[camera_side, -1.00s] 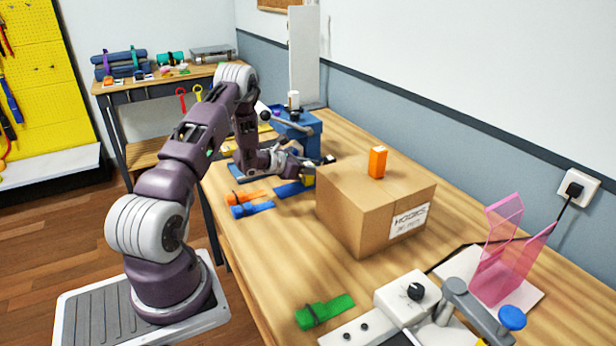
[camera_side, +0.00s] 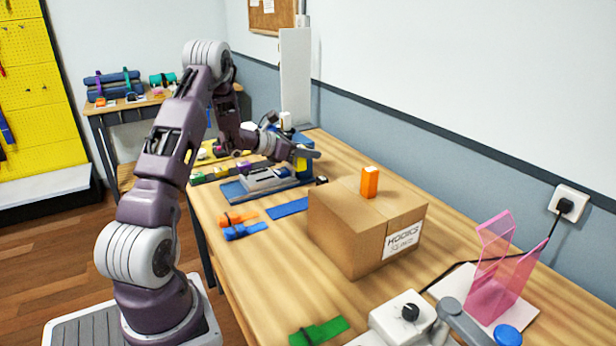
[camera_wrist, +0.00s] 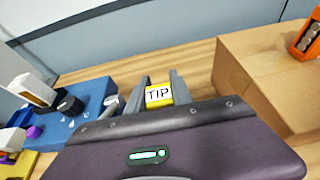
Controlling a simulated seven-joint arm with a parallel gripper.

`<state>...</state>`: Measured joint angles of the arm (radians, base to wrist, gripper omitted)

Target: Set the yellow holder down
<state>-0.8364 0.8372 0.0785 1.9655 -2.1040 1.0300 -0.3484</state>
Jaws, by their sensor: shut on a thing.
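The yellow holder (camera_wrist: 160,101) shows in the wrist view, with a white label reading "TIP". My gripper (camera_wrist: 162,88) is shut on it, one grey finger on each side. In the side view the yellow holder (camera_side: 301,164) is a small yellow patch at the end of my gripper (camera_side: 306,157), behind the cardboard box. It appears to be held above the table, but its underside and the gap below are hard to make out.
The cardboard box (camera_side: 345,240) stands in front of my gripper, with an orange holder (camera_side: 370,182) on top. Blue equipment (camera_wrist: 80,112) lies left in the wrist view. Orange and blue straps (camera_side: 245,232) lie on the table (camera_side: 265,285). A pink stand (camera_side: 492,285) is at right.

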